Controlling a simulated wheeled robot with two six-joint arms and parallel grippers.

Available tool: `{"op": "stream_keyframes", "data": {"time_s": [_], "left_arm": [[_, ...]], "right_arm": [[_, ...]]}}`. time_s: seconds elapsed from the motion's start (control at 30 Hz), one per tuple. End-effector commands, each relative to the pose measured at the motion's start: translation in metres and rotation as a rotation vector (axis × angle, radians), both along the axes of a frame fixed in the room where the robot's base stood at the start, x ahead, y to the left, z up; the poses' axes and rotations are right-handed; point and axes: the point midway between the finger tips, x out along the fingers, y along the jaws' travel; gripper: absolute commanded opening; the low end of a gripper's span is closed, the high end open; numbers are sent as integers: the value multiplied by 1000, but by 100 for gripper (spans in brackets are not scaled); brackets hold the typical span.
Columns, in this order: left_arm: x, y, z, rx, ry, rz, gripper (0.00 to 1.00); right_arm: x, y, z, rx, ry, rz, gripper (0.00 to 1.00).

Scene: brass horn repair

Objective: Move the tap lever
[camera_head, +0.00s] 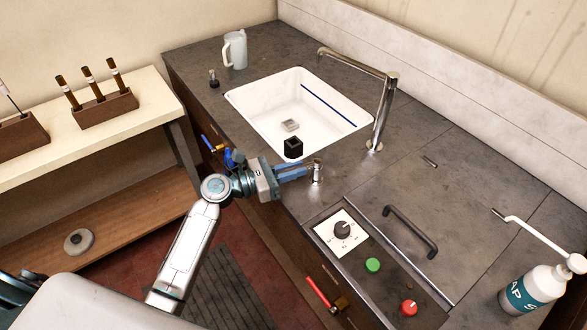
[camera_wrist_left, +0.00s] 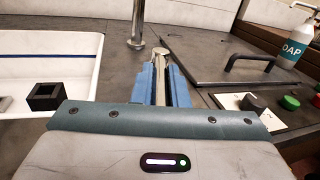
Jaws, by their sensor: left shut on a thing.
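The tap lever (camera_head: 317,171) is a short metal post with a knob on top, on the dark counter by the sink's front right corner. My left gripper (camera_head: 300,173) reaches it from the left, with its blue fingers shut on it. In the left wrist view the lever (camera_wrist_left: 160,58) shows between the two blue fingers (camera_wrist_left: 160,82), its rounded end at their tips. Its lower part is partly hidden by the fingers. The tall metal tap (camera_head: 382,110) stands behind, its spout over the white sink (camera_head: 262,118). My right gripper is not in view.
A black square block (camera_head: 293,147) and a small grey piece (camera_head: 290,125) are in the sink. A control panel with a dial (camera_head: 342,229), a lid with a dark handle (camera_head: 410,229) and a soap bottle (camera_head: 532,289) are right.

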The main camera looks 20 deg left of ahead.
Motion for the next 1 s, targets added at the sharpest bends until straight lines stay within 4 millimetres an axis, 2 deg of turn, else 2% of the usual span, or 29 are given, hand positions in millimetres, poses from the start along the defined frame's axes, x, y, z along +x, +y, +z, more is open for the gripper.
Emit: {"op": "stream_keyframes", "data": {"time_s": [0.2, 0.4, 0.6, 0.93, 0.97, 1.0], "left_arm": [[-7, -7, 8, -9, 5, 122, 0], [-14, -16, 6, -7, 4, 303, 0], [-17, -20, 2, -2, 1, 403, 0], [-17, -20, 1, 0, -1, 415, 0], [-17, -20, 1, 0, -1, 415, 17], [-17, -20, 1, 0, -1, 414, 25]], "right_arm": [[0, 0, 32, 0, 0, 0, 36], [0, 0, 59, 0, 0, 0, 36], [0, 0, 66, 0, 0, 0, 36], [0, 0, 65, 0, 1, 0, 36], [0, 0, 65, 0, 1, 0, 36], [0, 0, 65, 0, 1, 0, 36]]}}
